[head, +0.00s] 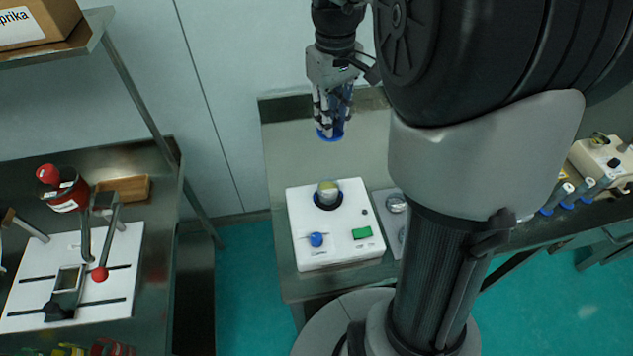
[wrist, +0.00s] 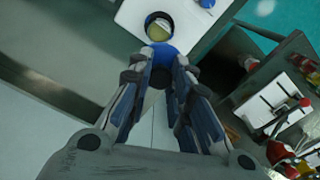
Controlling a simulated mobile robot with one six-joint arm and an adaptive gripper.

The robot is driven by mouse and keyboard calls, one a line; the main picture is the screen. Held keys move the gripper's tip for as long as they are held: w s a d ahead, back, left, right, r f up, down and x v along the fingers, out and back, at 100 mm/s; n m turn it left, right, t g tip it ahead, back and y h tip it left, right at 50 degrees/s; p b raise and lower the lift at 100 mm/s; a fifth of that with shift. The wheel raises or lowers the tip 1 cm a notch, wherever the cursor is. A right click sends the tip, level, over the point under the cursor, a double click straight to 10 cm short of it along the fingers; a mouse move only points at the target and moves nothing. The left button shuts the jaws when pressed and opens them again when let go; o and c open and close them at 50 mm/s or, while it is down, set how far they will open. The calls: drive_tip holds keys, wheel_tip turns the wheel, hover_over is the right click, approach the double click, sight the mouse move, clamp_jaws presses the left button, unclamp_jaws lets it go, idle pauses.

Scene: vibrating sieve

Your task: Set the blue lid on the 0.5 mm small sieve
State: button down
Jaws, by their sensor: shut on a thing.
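The small sieve (head: 328,190) sits in the round opening on top of the white shaker (head: 335,250) and has a yellowish top. It also shows in the wrist view (wrist: 157,30). My gripper (head: 332,124) is shut on the blue lid (head: 331,134) and holds it in the air, well above the shaker. In the wrist view the lid (wrist: 165,47) shows at the fingertips, partly hidden by the fingers. The lid and the sieve are apart. The sieve's size marking is too small to read.
The shaker has a blue knob (head: 316,240) and a green switch (head: 361,233). Round metal parts (head: 396,202) lie on a grey plate to its right. A second bench at left holds a white board (head: 75,270) with a red-knobbed device. The air around the lid is clear.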

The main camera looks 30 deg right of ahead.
sight(331, 139)
wheel_tip(331, 139, down, 18)
drive_tip(key=b, duration=0.5)
drive_tip(key=shift+d, duration=0.1)
drive_tip(key=shift+f, duration=0.15)
drive_tip(key=c, duration=1.5)
unclamp_jaws()
drive_tip(key=shift+o, duration=0.2)
wheel_tip(331, 139, up, 12)
drive_tip(key=p, duration=0.3)
drive_tip(key=shift+s+r+p, duration=0.1)
drive_tip(key=shift+r+p, duration=0.15)
drive_tip(key=shift+p, duration=0.05)
drive_tip(key=s+a+r+t, duration=0.2)
drive_tip(key=s+a, duration=0.4)
drive_tip(key=s, duration=0.3)
drive_tip(key=s+a+r+m+t, duration=0.1)
drive_tip(key=s+a+r+t, duration=0.1)
drive_tip(key=s+a, duration=0.4)
drive_tip(key=s+r, duration=0.1)
drive_tip(key=s, duration=0.3)
drive_tip(key=shift+s+a+t, duration=0.25)
drive_tip(key=shift+t, duration=0.05)
